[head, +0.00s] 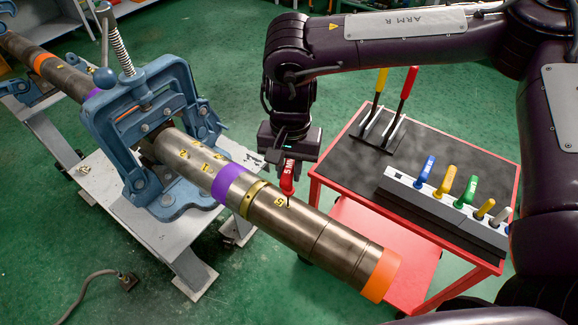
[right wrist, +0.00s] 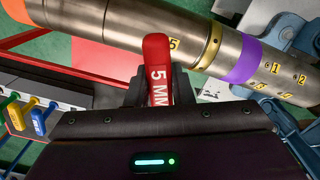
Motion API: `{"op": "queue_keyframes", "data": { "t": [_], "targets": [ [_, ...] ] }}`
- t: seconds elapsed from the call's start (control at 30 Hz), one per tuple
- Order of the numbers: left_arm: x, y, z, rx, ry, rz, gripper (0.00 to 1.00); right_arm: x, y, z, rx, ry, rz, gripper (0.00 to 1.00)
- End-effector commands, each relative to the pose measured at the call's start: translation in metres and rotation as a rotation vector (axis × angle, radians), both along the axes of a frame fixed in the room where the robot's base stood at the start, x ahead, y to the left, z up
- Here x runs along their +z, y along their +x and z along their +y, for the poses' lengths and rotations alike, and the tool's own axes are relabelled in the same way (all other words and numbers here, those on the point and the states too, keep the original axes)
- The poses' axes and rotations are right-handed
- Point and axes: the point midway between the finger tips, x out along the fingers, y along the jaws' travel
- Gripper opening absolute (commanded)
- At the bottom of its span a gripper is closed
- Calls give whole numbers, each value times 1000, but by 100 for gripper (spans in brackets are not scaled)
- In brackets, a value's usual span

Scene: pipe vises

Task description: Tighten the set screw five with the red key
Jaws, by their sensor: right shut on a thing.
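My right gripper (head: 290,160) is shut on the red key (head: 288,178), marked 5 MM. The key points down, and its thin tip is at or just above the yellow label 5 (head: 280,201) on the steel pipe (head: 315,232). I cannot tell whether the tip sits in the screw. In the right wrist view the red key (right wrist: 157,70) stands between the fingers, with the label 5 (right wrist: 174,43) on the pipe beyond it. The set screw itself is hidden. My left gripper is not in view.
A blue pipe vise (head: 130,115) clamps the pipe on a grey stand (head: 150,235). A red cart (head: 345,190) at the right holds a rack of coloured keys (head: 445,205) and a stand with yellow and red-handled tools (head: 385,125). A cable plug (head: 127,282) lies on the green floor.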

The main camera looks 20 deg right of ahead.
Motion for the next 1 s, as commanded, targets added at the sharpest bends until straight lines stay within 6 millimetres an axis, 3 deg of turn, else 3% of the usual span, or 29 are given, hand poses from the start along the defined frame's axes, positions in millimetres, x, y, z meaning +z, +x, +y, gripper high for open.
{"op": "queue_keyframes", "data": {
  "t": [0.47,0.8,1.0],
  "targets": [
    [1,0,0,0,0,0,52,-2,0,0,-8,0,1,0],
    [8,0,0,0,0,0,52,-2,0,0,-447,-9,17,0],
    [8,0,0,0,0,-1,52,-3,0,0,-504,-13,17,0]
  ]
}}
